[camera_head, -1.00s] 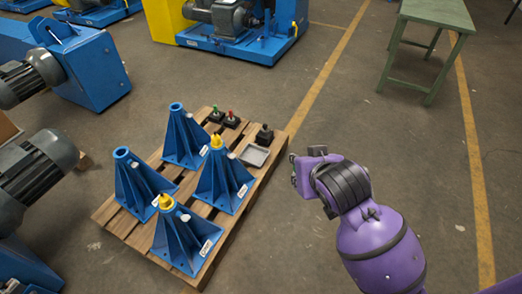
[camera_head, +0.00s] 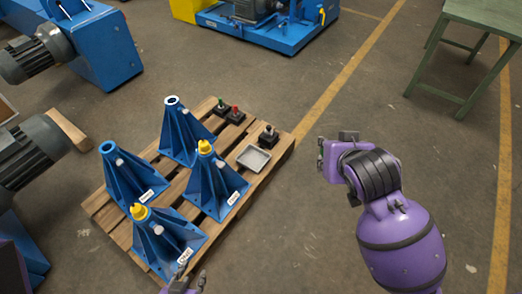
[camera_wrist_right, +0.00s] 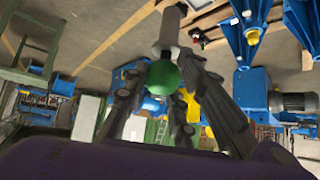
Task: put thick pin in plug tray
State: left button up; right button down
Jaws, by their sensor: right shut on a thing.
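The wooden pallet (camera_head: 180,206) carries several blue stands (camera_head: 180,135), two with yellow tops (camera_head: 204,147). Small black holders with green (camera_head: 220,101), red (camera_head: 235,110) and dark (camera_head: 268,130) tops stand around the tray.

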aim_at(253, 159)
jog(key=i+l, duration=0.15)
jog(key=i, duration=0.25)
jog(key=i+l, duration=0.15)
jog(key=i, duration=0.2)
jog(key=i+l, duration=0.1)
jog(key=i, duration=0.3)
jog(key=i+j, duration=0.15)
jog(key=i, duration=0.2)
